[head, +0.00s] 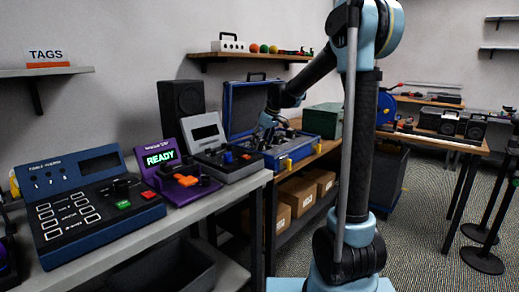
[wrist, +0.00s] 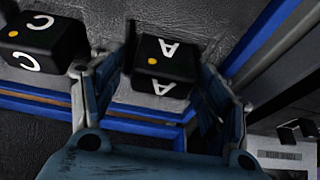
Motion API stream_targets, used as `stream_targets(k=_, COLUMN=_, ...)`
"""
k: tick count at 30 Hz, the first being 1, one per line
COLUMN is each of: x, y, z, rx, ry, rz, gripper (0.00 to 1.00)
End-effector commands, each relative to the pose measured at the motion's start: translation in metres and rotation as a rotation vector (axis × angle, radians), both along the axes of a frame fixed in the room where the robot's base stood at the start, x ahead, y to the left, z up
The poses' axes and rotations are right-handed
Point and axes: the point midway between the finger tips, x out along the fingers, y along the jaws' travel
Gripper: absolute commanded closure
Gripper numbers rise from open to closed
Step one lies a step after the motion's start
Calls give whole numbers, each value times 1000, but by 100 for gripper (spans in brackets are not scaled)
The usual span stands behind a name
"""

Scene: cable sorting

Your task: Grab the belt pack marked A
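The belt pack marked A (wrist: 165,60) is a black block with white letters A and a yellow dot. It lies in the foam-lined blue case in the wrist view. My gripper (wrist: 163,80) is open, with one finger to the left of the pack and one to its right. A gap shows on the left; I cannot tell whether the right finger touches it. A similar pack marked C (wrist: 38,48) lies to the left. In the head view my gripper (head: 268,120) is low at the open blue case (head: 300,153), and the pack's letter is not readable there.
Left of the case, a grey shelf holds a blue console (head: 85,205), a purple unit reading READY (head: 172,175) and a grey device (head: 220,145). A dark green box (head: 323,120) stands behind the case to the right. Cardboard boxes (head: 298,195) sit below.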

Motion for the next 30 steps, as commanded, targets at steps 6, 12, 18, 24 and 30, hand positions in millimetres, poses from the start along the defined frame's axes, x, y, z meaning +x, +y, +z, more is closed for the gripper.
stream_targets(k=6, x=0, y=0, z=0, rx=1, ry=1, rz=0, gripper=78)
stream_targets(k=12, x=-1, y=1, z=0, rx=0, ry=1, rz=1, gripper=78)
stream_targets(k=18, x=-1, y=1, z=7, rx=1, ry=1, rz=2, gripper=78)
stream_targets(k=24, x=-1, y=1, z=37, rx=0, ry=0, rz=1, gripper=78)
stream_targets(k=30, x=0, y=1, z=73, rx=0, ry=0, rz=1, gripper=78)
